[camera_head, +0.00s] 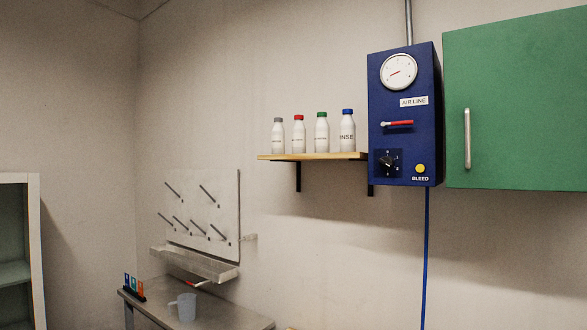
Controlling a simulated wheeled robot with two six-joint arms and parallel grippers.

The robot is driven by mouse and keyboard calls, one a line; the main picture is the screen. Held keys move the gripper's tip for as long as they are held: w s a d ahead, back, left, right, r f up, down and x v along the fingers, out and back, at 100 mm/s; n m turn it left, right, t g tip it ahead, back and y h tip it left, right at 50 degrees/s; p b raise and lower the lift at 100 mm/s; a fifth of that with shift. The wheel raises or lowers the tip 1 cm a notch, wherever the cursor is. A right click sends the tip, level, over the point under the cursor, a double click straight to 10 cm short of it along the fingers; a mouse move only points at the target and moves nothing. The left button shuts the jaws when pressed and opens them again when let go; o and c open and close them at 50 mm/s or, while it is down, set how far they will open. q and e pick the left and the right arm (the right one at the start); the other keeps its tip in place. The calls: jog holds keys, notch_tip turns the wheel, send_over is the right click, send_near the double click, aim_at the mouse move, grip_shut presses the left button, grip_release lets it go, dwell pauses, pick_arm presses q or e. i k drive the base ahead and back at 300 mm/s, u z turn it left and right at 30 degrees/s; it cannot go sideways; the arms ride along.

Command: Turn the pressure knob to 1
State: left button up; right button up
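The pressure knob (387,162) is a small black knob on a black square plate, low on the left of the front of a blue AIR LINE box (405,140) on the wall. Small white marks stand around the knob; its exact setting is too small to read. A round white gauge (398,71) with a red needle is at the top of the box. A red-handled lever (398,124) lies roughly level across the middle. A yellow BLEED button (420,168) is at the lower right. Neither of my grippers shows in the head view.
A wooden shelf (312,156) with several white bottles stands left of the box. A green cabinet (515,105) with a vertical handle is close on its right. A blue hose (426,255) hangs below. A metal table (225,318) with a cup (187,307) is lower left.

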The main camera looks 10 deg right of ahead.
aim_at(385, 163)
jog(key=u, duration=0.35)
jog(key=k, duration=0.5)
jog(key=u, duration=0.35)
jog(key=i, duration=0.95)
jog(key=z, duration=1.4)
jog(key=i, duration=0.85)
jog(key=z, duration=0.9)
